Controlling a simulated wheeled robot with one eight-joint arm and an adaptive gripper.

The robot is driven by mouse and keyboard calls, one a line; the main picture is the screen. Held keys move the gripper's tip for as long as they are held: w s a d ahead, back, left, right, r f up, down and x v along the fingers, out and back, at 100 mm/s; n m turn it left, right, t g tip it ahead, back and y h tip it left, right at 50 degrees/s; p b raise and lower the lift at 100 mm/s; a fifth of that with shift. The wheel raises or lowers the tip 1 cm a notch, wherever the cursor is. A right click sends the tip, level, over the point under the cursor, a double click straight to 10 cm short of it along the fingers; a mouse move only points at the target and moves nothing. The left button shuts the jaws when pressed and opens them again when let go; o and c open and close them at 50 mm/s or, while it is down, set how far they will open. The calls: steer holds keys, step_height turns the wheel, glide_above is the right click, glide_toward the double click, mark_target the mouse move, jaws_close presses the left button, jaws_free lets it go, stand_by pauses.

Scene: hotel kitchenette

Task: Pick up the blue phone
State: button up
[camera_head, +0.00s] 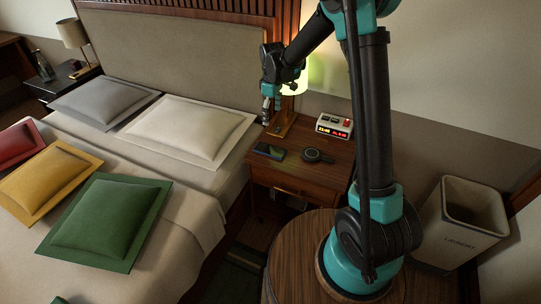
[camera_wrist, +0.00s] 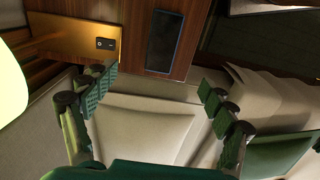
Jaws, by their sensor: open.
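The phone (camera_head: 269,151) lies flat on the wooden nightstand (camera_head: 328,177), near the edge by the bed. Its screen looks dark with a blue-green tint. In the wrist view the phone (camera_wrist: 164,41) is a dark upright rectangle beyond my fingertips, near the top middle. My gripper (camera_head: 267,112) hangs above and behind the phone, beside the lamp, and touches nothing that I can see. In the wrist view my gripper (camera_wrist: 156,88) has its two green padded fingers wide apart with nothing between them.
The lit lamp's brass base (camera_head: 280,125) stands close beside my gripper; it also shows in the wrist view (camera_wrist: 75,38). A round black device (camera_head: 317,155) and an alarm clock (camera_head: 334,126) share the nightstand. The bed's white pillow (camera_head: 190,128) is at left, a bin (camera_head: 465,225) at right.

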glide_above(270, 150)
steer(key=f, duration=1.2)
steer(key=shift+w+d+f, duration=0.1)
steer(key=shift+w+f, duration=0.05)
steer(key=shift+w, duration=0.2)
steer(key=shift+s+f, duration=0.2)
steer(key=shift+f, duration=2.55)
steer(key=shift+c, duration=0.4)
steer(key=c, duration=1.3)
steer(key=shift+r, duration=0.15)
